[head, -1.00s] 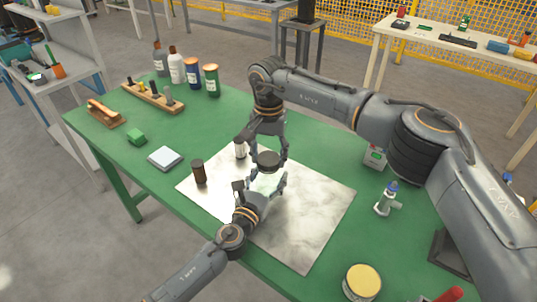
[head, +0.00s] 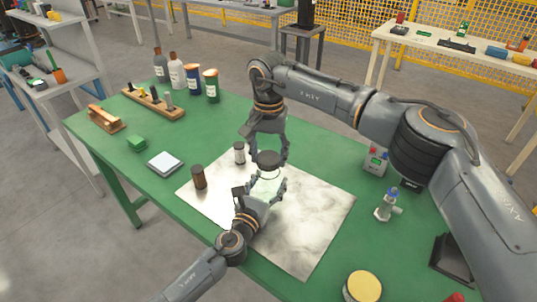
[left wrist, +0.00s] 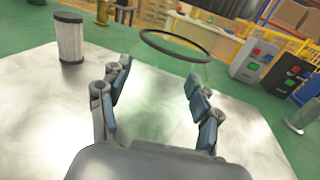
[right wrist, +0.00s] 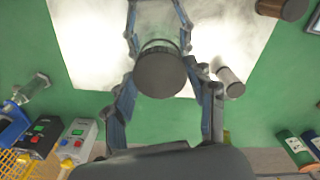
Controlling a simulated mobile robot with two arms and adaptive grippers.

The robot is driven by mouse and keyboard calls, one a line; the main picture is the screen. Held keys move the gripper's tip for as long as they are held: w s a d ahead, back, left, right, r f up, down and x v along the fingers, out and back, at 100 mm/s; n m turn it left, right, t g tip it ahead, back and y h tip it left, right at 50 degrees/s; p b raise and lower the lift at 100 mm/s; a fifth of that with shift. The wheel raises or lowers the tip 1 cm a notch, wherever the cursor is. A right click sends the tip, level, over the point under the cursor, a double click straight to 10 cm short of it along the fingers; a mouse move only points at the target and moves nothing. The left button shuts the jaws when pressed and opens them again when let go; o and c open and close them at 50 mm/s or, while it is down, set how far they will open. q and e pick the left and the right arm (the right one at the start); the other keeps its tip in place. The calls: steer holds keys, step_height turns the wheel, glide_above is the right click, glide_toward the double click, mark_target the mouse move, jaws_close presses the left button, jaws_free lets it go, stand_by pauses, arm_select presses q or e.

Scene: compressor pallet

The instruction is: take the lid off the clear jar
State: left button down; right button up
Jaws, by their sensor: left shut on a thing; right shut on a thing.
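The clear jar (head: 267,187) stands upright over the pale mat, between the fingers of my left gripper (head: 266,190), which is shut on it. In the left wrist view the see-through jar (left wrist: 160,95) shows a dark ring at its mouth and no lid on it. The dark round lid (head: 268,158) is held by my right gripper (head: 268,160), directly above the jar with a small gap between. The right wrist view shows the lid (right wrist: 160,73) between the right fingers, hiding part of the jar.
A valve-like fitting (head: 386,204) and yellow-lidded tin (head: 362,286) are at right.

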mark_target(268, 157)
steer(key=shift+r, duration=0.1)
steer(key=shift+r, duration=1.9)
arm_select(q)
steer(key=shift+c, duration=1.1)
jaws_free()
steer(key=shift+s+a, duration=0.1)
